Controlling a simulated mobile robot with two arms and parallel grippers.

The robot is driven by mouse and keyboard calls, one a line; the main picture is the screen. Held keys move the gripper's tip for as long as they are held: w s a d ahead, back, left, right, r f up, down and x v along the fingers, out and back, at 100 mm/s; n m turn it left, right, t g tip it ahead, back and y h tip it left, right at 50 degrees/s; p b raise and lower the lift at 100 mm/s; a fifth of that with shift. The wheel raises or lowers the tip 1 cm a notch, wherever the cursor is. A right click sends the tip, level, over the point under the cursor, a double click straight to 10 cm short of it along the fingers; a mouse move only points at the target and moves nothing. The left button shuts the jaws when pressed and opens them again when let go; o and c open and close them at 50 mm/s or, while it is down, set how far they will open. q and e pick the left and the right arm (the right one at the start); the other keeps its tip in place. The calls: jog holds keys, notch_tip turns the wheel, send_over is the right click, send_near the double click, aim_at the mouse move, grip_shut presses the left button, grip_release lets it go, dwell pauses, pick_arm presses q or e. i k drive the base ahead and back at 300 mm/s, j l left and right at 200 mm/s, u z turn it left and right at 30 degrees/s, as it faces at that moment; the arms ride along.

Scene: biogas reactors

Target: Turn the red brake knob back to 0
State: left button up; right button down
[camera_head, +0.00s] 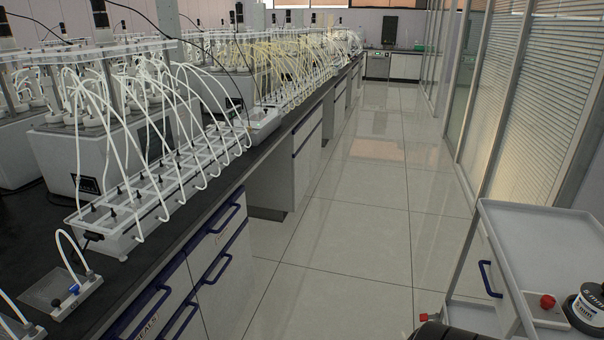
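A round red knob (547,301) stands on a small grey plate on top of the white cart at the bottom right. It may be the brake knob. No scale or 0 mark can be read on it at this size. Neither of my grippers is in view, and nothing touches the red knob.
The white cart (545,235) has a blue handle (489,279). A dark round item with a "6 mm" label (588,305) stands right of the knob. The long bench (190,235) with tubed reactors fills the left. The tiled aisle (345,235) is clear.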

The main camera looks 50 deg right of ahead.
aim_at(547, 301)
jog(key=z, duration=3.25)
